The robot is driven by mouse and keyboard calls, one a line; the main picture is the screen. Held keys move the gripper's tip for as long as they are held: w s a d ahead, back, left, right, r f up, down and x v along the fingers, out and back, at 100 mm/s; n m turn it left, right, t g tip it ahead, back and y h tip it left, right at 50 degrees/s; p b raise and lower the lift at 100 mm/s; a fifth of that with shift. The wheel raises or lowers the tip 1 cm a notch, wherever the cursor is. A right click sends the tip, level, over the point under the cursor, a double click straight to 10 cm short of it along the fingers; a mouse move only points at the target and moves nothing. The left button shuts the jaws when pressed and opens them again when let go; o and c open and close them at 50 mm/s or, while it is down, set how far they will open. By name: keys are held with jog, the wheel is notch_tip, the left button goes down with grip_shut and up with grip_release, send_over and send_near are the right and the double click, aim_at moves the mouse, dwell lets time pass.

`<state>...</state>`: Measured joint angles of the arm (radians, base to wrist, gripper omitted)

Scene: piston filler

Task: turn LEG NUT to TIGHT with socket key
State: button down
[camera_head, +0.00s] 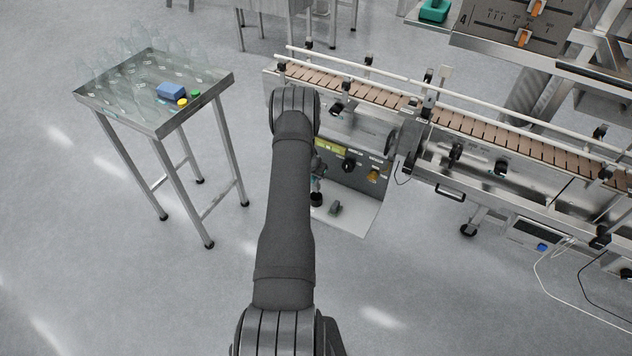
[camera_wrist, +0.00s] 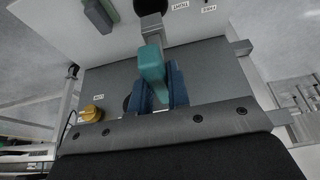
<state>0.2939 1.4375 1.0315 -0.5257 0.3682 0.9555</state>
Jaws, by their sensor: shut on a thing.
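My gripper (camera_wrist: 154,84) has blue fingers and is shut on a teal piece (camera_wrist: 151,62), which I take to be the socket key. The piece reaches a short metal post (camera_wrist: 153,27) above a black round foot (camera_wrist: 150,5). Whether the key encloses the leg nut cannot be told; the nut itself is hidden. Upside-down labels TIGHT (camera_wrist: 179,5) and FREE (camera_wrist: 208,8) are on the pale plate beside the foot. In the head view my forearm hides most of my gripper; the black foot (camera_head: 316,199) shows at its right edge.
A grey-green part (camera_wrist: 101,14) lies on the plate, also visible in the head view (camera_head: 335,208). A panel with a yellow knob (camera_wrist: 90,113) is close by. The conveyor (camera_head: 470,120) runs to the right. A table (camera_head: 150,122) with bottles stands left, with clear floor between.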

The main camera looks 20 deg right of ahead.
jog(key=shift+w+a+r, duration=0.2)
jog(key=shift+w+r, duration=0.1)
jog(key=w+a+f, duration=0.2)
jog(key=w+a, duration=0.4)
jog(key=a, duration=0.1)
jog(key=shift+w+d+f, duration=0.1)
jog(key=shift+f, duration=1.7)
jog(key=shift+w+d+f, duration=0.1)
jog(key=shift+f, duration=1.7)
jog(key=m+g+h, duration=0.1)
jog(key=m, duration=0.2)
jog(key=shift+w+m, duration=0.1)
jog(key=shift+m, duration=0.3)
jog(key=m+g, duration=0.1)
jog(key=m, duration=0.3)
jog(key=shift+g, duration=0.4)
jog(key=shift+r, duration=2.5)
